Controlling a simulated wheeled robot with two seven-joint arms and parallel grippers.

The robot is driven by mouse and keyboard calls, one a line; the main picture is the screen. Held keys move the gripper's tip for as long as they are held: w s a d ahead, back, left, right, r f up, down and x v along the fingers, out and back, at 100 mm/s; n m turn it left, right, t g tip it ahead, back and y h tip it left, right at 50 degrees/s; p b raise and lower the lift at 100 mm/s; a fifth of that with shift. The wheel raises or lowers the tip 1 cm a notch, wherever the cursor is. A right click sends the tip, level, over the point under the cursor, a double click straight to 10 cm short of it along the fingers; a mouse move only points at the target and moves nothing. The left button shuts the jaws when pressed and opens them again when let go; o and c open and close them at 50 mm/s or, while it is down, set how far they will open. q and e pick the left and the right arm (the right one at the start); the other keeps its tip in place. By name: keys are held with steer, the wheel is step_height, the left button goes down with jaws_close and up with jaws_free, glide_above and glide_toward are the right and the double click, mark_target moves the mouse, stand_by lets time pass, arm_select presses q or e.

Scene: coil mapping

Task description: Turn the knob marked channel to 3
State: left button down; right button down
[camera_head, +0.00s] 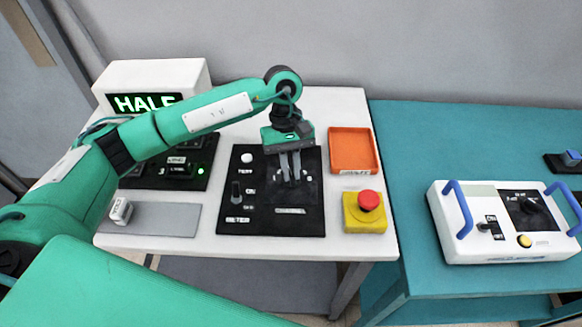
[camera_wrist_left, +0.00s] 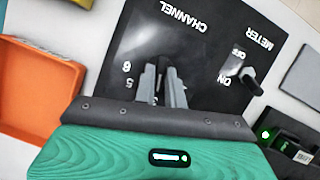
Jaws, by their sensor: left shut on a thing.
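The black control panel (camera_head: 262,213) lies on the white table. In the left wrist view, the panel (camera_wrist_left: 205,50) shows upside down with the words CHANNEL and METER. My left gripper (camera_head: 291,180) points down at the right part of the panel and is shut on the channel knob. In the left wrist view, the gripper's grey fingers (camera_wrist_left: 161,70) close around the knob below the word CHANNEL. The knob is mostly hidden by the fingers, so its pointer cannot be read. The digits 6 and 5 show beside it; the 3 is hidden. My right gripper is not in view.
A meter switch (camera_head: 236,192) and a white button (camera_head: 246,158) sit left of the knob. An orange tray (camera_head: 353,152) and a red-topped yellow box (camera_head: 366,212) stand to the right. A white display box (camera_head: 150,85) stands behind. A white device with blue handles (camera_head: 505,222) sits on the teal table.

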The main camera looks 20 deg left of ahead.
arm_select(q)
steer(key=c, duration=1.5)
jaws_free()
steer(key=shift+o, duration=0.2)
